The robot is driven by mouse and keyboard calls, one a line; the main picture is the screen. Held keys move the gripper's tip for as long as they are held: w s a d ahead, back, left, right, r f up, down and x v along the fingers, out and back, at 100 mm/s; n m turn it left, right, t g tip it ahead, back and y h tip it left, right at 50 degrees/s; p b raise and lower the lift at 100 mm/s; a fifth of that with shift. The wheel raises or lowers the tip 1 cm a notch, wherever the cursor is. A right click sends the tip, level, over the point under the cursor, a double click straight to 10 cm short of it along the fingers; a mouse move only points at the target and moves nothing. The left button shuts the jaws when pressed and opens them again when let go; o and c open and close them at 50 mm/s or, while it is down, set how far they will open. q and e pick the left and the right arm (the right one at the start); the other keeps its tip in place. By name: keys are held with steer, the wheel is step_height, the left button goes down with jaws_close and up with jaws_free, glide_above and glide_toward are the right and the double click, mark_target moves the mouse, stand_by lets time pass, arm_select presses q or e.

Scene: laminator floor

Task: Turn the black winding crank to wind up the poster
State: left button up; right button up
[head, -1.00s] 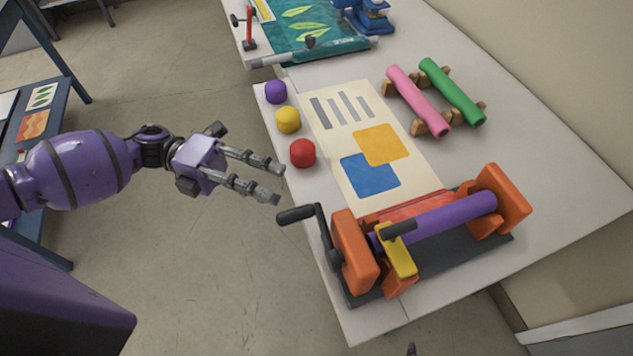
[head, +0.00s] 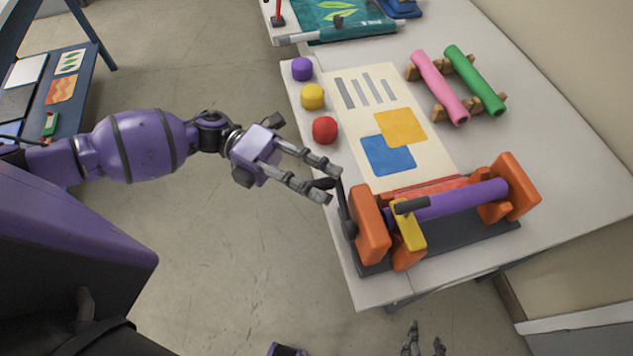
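The winder with orange end blocks (head: 370,225) stands at the near end of the white table, with a purple roller (head: 460,200) and a yellow lever (head: 409,226). Its black winding crank (head: 346,212) is on the left side, its handle pointing left. The poster (head: 370,110), cream with grey bars and orange and blue squares, lies flat and runs into the winder. My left gripper (head: 331,184) is open, with its fingers on either side of the crank handle; contact cannot be told. My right gripper (head: 425,342) is open and empty at the bottom edge, partly cut off.
Purple (head: 302,69), yellow (head: 312,96) and red (head: 325,130) knobs line the table's left edge. Pink (head: 440,88) and green (head: 474,80) rolls lie on wooden racks at the right. A teal sheet (head: 345,18) is at the back.

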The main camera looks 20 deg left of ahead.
arm_select(q)
jaws_close()
steer(key=shift+f, duration=0.1)
stand_by(0.6)
